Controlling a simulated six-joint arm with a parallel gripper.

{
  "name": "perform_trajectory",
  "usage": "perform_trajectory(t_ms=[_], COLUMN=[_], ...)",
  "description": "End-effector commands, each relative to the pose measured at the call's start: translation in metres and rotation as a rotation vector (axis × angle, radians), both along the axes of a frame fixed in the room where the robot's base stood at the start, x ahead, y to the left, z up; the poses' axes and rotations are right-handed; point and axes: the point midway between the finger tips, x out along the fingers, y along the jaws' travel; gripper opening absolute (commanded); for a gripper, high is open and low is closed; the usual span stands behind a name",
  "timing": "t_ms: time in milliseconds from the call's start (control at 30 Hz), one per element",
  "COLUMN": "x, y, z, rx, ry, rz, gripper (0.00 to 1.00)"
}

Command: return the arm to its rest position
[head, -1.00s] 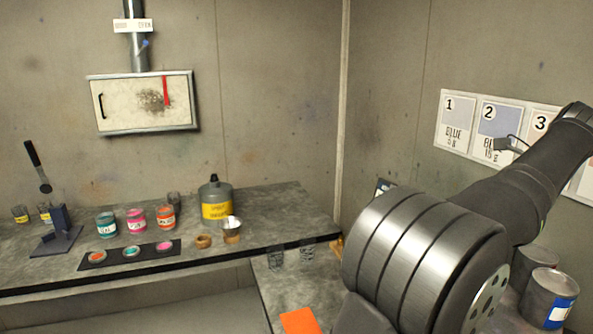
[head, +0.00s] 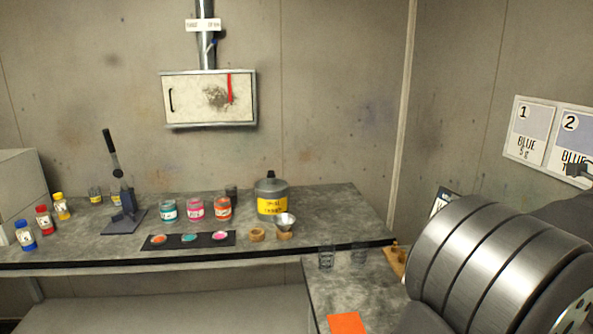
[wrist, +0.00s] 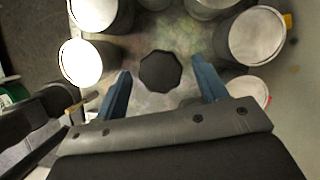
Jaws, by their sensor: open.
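My gripper (wrist: 160,68) shows in the wrist view with its two blue fingers spread wide and nothing held between them. A dark eight-sided object (wrist: 160,71) lies on the stained surface beyond the fingertips, apart from them. In the head view my arm's thick grey joint fills the lower right corner; the rest of the arm runs out of the picture to the right, and the gripper is not visible there.
In the wrist view, several cans surround the fingers, including one at left (wrist: 82,62) and one at right (wrist: 257,38). In the head view, the bench (head: 330,205) holds jars, a lever press (head: 124,205), a grey canister (head: 271,196) and colour bottles (head: 26,236).

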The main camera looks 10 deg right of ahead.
Motion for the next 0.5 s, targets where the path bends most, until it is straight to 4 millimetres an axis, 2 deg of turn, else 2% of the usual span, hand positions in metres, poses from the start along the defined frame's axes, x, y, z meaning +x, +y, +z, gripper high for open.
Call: perform_trajectory(t_ms=[300, 500], x=[-0.021, -0.031], y=[-0.007, -0.009], z=[0.053, 0.078], rx=[-0.003, -0.002], ry=[-0.001, -0.002], rz=[-0.001, -0.001], gripper=[0.66, 0.66])
